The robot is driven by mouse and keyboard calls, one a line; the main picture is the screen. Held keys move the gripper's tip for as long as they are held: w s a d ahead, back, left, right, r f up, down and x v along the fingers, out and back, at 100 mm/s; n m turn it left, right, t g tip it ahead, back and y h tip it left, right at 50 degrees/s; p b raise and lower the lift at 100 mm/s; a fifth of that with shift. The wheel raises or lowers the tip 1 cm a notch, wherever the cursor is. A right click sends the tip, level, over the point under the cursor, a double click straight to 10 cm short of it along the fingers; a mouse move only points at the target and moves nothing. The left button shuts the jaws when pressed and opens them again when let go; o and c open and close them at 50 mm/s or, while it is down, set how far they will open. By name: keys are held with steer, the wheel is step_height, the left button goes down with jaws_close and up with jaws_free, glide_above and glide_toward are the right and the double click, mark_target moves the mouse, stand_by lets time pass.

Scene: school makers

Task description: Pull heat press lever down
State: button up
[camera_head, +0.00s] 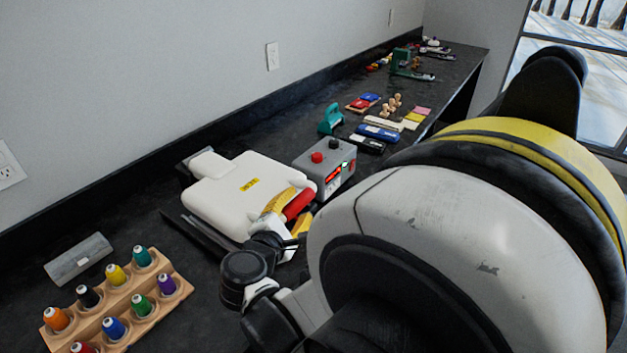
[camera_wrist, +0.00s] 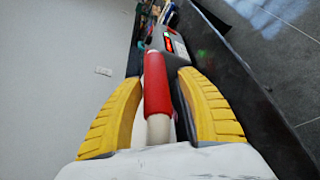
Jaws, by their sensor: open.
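The heat press (camera_head: 236,190) stands on the dark counter, with a white upper plate and a yellow warning label. Its lever has a red grip (camera_head: 298,204), and a grey control box (camera_head: 325,168) with red and black knobs and a lit display sits at its right. My gripper (camera_head: 284,212) is at the lever. In the wrist view the yellow fingers are open, one on each side of the red lever grip (camera_wrist: 157,85), with the white lever shaft below it. I cannot tell whether either finger touches the grip. My arm hides the press's near right side.
A wooden rack (camera_head: 180,283) of coloured thread spools and a grey box (camera_head: 78,258) are at the front left. A teal tool (camera_head: 331,118), stamps (camera_head: 391,104) and coloured pads lie farther along the counter. The wall runs behind it.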

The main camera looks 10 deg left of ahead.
steer(key=v, duration=1.1)
steer(key=shift+s, duration=0.4)
steer(key=shift+r, duration=0.1)
